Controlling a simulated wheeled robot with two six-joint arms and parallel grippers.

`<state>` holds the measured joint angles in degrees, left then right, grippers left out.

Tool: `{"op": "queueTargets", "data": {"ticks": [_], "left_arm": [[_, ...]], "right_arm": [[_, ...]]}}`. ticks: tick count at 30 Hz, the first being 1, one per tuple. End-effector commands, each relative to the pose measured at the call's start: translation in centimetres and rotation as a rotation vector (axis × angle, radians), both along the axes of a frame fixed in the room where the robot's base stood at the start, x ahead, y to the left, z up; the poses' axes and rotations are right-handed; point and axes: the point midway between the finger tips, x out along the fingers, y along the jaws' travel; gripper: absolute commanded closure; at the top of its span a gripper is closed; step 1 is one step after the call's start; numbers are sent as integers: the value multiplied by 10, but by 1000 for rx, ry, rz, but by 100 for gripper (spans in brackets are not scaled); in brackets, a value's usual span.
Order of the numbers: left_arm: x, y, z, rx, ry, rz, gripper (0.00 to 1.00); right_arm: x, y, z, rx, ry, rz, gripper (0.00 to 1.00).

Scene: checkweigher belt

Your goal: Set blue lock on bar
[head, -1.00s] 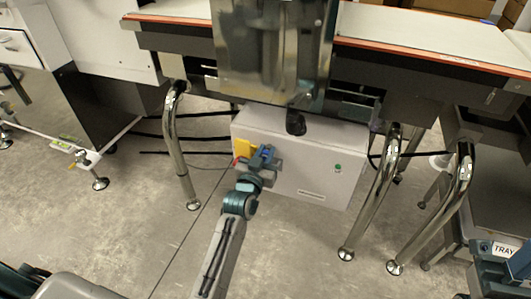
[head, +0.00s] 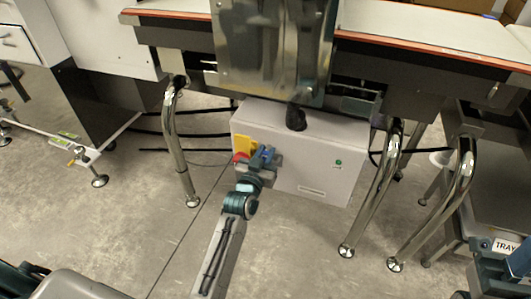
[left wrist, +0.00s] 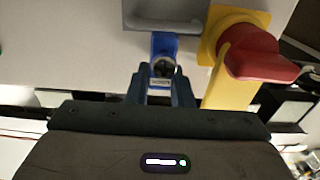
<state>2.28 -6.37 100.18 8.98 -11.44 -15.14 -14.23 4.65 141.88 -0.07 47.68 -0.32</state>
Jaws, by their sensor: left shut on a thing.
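My left gripper (head: 262,167) is shut on a blue lock (head: 267,153) in front of the grey box. In the left wrist view the blue lock (left wrist: 163,48) stands between the fingertips (left wrist: 161,82), with a round dark face toward me. A grey bar-like bracket (left wrist: 165,22) lies just above the lock; I cannot tell whether the lock is on it or only close to it. A red rotary handle (left wrist: 262,55) on a yellow plate (left wrist: 217,75) is right of the lock. In the head view the red handle (head: 240,157) is partly hidden. My right gripper is not in view.
The grey box (head: 320,165) has a green button (head: 338,162) and hangs under the conveyor frame (head: 400,60). Shiny bent legs (head: 178,150) stand on both sides, and black cables run behind. The floor in front is clear.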

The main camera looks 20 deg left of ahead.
Motion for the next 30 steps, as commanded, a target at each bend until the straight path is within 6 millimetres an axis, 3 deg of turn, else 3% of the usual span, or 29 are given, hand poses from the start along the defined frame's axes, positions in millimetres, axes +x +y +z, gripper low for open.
{"op": "queueTargets", "data": {"ticks": [26, 27, 30], "left_arm": [[0, 0, -27, 0, -1, 0, 100], [0, 0, -26, 0, -2, 0, 74], [0, 0, -26, 0, -1, 0, 54]], "right_arm": [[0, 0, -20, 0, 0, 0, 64], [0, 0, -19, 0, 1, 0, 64], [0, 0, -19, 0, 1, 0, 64]]}}
